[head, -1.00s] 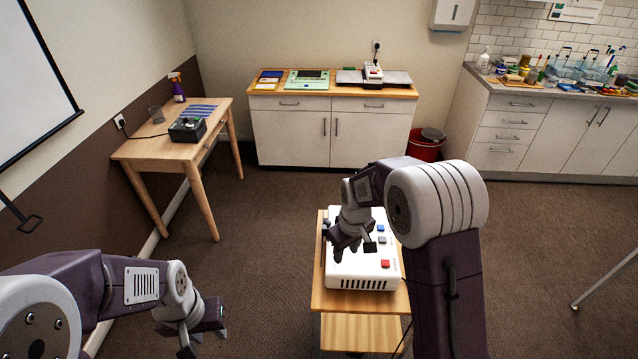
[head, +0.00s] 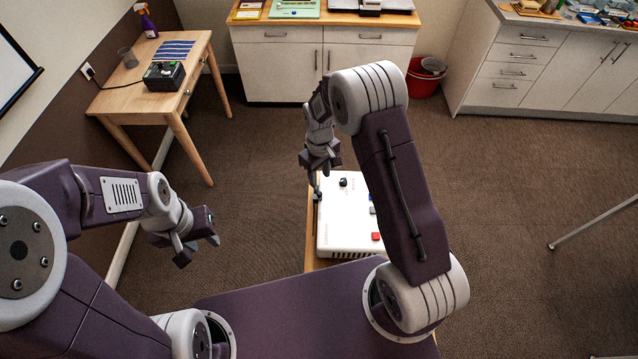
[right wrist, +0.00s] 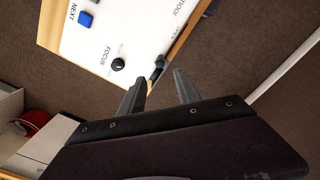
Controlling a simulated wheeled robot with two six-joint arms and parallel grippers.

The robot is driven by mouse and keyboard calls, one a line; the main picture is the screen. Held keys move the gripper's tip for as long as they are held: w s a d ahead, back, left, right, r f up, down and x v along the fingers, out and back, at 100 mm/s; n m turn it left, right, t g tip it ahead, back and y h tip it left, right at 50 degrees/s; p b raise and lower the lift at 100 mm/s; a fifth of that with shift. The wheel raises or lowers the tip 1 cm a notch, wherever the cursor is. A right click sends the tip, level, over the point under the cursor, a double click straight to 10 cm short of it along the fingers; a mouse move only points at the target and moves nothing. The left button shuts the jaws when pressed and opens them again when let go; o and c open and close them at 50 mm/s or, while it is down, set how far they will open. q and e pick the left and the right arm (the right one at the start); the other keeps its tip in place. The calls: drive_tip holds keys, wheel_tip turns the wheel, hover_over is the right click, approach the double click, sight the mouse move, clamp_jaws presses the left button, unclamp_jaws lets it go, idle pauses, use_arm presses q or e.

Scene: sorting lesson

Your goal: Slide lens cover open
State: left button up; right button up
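A white projector (head: 345,240) sits on a small wooden stand below my right arm. It has a black focus knob (right wrist: 118,64) and a blue button marked NEXT (right wrist: 85,19). A small dark part (right wrist: 158,66), which looks like the lens cover slider, is at the projector's edge beside the knob. My right gripper (head: 319,164) is open above the projector's far left corner. In the right wrist view its fingertips (right wrist: 160,80) stand apart, with the dark part seen between them; contact cannot be told. My left gripper (head: 198,249) is open and empty, left of the stand.
A wooden table (head: 125,98) with a dark control box (head: 164,76) stands at the left. A white cabinet (head: 275,70) and a red bin (head: 420,82) are at the back. A thin metal leg (head: 595,222) slants in at the right. The floor between is clear.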

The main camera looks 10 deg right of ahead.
sight(319, 193)
wheel_tip(319, 193, down, 9)
drive_tip(key=p, duration=0.3)
drive_tip(key=shift+w, duration=0.1)
drive_tip(key=shift+r, duration=0.1)
clamp_jaws()
idle(1.4)
